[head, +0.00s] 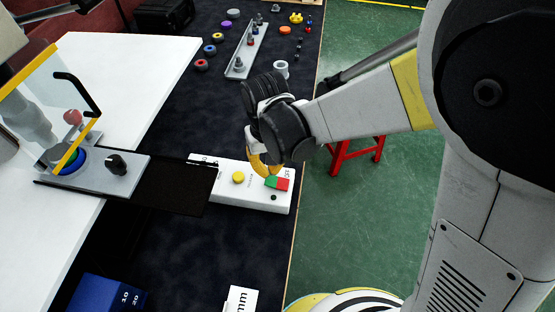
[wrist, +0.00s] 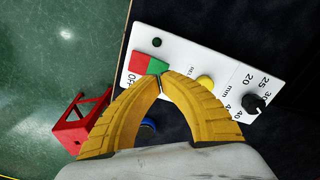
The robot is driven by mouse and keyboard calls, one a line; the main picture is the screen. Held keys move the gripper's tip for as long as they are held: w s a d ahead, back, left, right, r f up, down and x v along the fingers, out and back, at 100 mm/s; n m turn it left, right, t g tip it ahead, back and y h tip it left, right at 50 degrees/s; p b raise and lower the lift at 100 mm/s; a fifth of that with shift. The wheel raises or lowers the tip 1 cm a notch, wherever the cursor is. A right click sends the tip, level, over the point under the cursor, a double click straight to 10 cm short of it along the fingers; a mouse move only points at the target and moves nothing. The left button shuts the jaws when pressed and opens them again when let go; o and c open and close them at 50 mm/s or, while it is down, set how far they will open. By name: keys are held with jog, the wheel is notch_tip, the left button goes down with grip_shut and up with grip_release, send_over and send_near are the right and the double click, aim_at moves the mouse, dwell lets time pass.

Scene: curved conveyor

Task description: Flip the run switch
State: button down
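The run switch (head: 277,183) is a red and green rocker on a white control box (head: 225,199). In the wrist view the switch (wrist: 150,64) has its red half beside the OFF lettering and its green half nearer my fingers. My gripper (head: 264,170) has yellow curved fingers and points down over the box, close to the switch. In the wrist view the fingertips of my gripper (wrist: 161,77) meet, with nothing seen between them. They are right beside the green half; I cannot tell whether they touch it.
The box also has a yellow button (head: 238,177) and a black dial (wrist: 254,103). A dark conveyor end (head: 178,185) adjoins its left side. A guarded machine (head: 65,130) stands left. A grey tray (head: 247,50) and small parts lie behind. A red stool (head: 357,152) stands right.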

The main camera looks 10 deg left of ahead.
aim_at(269, 179)
jog(key=shift+f+b, duration=1.75)
jog(key=shift+f, duration=0.4)
dwell(1.2)
jog(key=shift+r, duration=0.1)
jog(key=shift+r+p, duration=2.65)
jog(key=shift+r, duration=0.75)
